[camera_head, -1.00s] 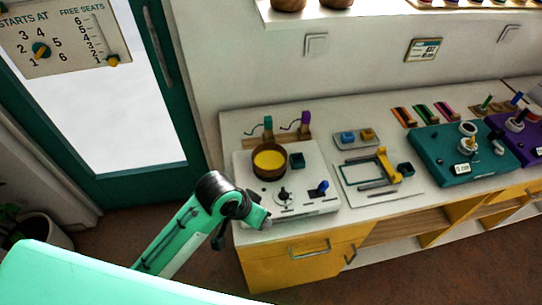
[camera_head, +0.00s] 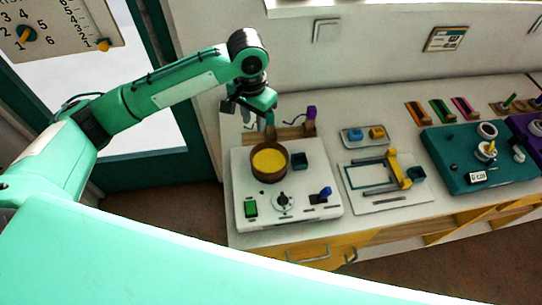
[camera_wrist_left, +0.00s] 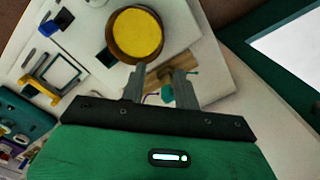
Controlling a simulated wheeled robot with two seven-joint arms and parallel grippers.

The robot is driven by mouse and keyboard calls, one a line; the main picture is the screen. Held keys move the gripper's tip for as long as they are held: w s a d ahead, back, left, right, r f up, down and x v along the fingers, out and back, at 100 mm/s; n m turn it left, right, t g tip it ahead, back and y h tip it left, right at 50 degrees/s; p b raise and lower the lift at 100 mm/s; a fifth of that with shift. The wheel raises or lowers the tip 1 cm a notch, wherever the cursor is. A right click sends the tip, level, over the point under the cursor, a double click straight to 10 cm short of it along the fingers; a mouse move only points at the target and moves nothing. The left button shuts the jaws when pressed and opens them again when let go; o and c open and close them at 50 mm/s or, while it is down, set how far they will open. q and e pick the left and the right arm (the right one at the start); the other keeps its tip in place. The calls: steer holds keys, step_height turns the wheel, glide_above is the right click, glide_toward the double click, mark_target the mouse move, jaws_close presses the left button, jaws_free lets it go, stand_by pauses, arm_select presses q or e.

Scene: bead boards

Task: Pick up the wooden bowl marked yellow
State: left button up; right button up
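The wooden bowl with a yellow inside (camera_head: 269,162) stands upright on the white board (camera_head: 240,190) at the left end of the counter. My left gripper (camera_head: 262,118) is above and behind the bowl in the head view, near the wooden stand. In the left wrist view the bowl (camera_wrist_left: 137,35) lies just beyond the fingertips, with its rim in full view. The two fingers of my left gripper (camera_wrist_left: 160,72) are apart with nothing between them but the stand below. My right gripper is not in view.
A wooden stand (camera_head: 291,131) with teal and purple hooks is right behind the bowl. A dark teal cube (camera_head: 299,161), a dial (camera_head: 283,202) and a blue lever (camera_head: 323,194) are on the same board. A yellow-barred frame (camera_head: 388,175) lies to the right.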

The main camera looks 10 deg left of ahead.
arm_select(q)
steer(key=p, duration=0.1)
glide_above(255, 149)
step_height(255, 149, down, 8)
steer(key=shift+w, duration=0.1)
step_height(255, 149, down, 5)
steer(key=shift+f+p, duration=0.2)
steer(key=shift+p, duration=0.9)
jaws_close()
